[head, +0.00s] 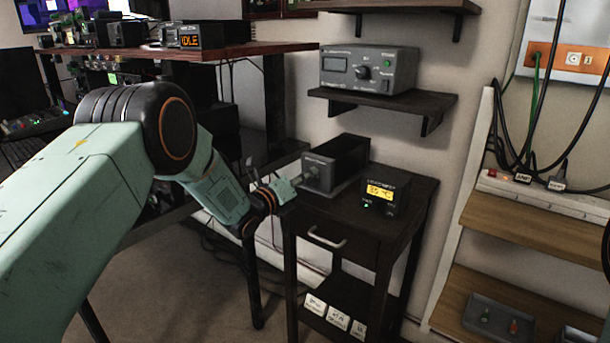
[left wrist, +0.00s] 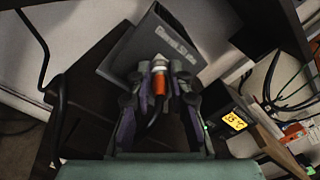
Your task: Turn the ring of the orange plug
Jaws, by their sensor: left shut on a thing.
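The orange plug (left wrist: 160,83) shows in the left wrist view, with a pale metal end towards the dark box (left wrist: 150,45) that carries white lettering. My left gripper (left wrist: 160,75) is shut on the plug, one finger on each side of it. In the head view the left gripper (head: 299,180) is at the front of the same black box (head: 345,160), which stands on a dark side table (head: 405,215). The plug's orange part cannot be made out there. Whether the ring has turned cannot be told. My right gripper is not in view.
A small black display (head: 382,192) with a lit yellow screen stands right of the box. A grey tuner unit (head: 368,70) sits on a wall shelf (head: 378,105) above. A desk (head: 160,55) is at the left. Cables hang at the right above wooden shelves (head: 540,230).

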